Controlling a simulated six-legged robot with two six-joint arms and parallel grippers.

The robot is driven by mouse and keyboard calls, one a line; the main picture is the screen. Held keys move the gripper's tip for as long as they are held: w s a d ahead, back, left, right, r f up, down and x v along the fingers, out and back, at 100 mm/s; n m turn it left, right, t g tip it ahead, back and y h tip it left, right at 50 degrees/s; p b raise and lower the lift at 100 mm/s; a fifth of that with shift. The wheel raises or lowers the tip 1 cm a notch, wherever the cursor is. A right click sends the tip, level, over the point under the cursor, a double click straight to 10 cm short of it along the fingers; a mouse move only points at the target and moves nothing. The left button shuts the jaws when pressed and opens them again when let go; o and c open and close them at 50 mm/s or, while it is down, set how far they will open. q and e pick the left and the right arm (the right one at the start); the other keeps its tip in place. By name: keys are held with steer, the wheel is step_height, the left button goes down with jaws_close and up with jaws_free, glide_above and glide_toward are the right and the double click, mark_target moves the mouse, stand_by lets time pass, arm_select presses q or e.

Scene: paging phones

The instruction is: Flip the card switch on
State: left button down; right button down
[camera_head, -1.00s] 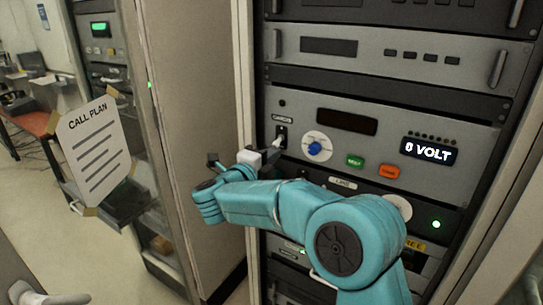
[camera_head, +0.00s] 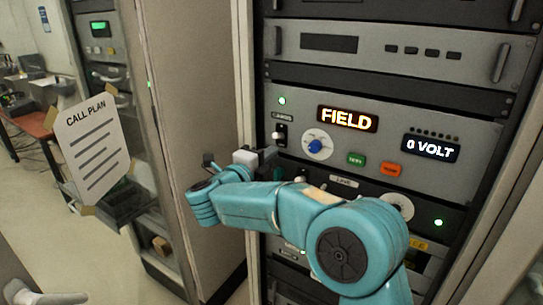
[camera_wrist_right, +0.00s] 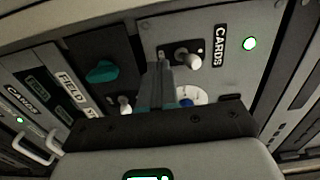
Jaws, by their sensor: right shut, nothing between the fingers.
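The card switch (camera_head: 280,134) sits on the grey panel under the CARDS label. Its small pale lever shows beside my fingers in the right wrist view (camera_wrist_right: 183,55). The green lamp (camera_head: 281,100) above the label is lit; it also glows in the wrist view (camera_wrist_right: 249,44). My right gripper (camera_head: 272,153) is shut and empty, just below the switch in the head view. In the wrist view its closed fingers (camera_wrist_right: 160,72) are close to the lever; I cannot tell if they touch. My left gripper is not in view.
The panel carries a lit FIELD display (camera_head: 347,119), a blue knob (camera_head: 315,146), a green button (camera_head: 356,159), an orange button (camera_head: 390,169) and a 0 VOLT display (camera_head: 430,147). A CALL PLAN sheet (camera_head: 93,150) hangs at left.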

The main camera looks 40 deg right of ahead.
steer(key=b+v, duration=0.2)
steer(key=v, duration=0.4)
steer(key=shift+s+a, duration=0.15)
steer(key=shift+a, duration=0.15)
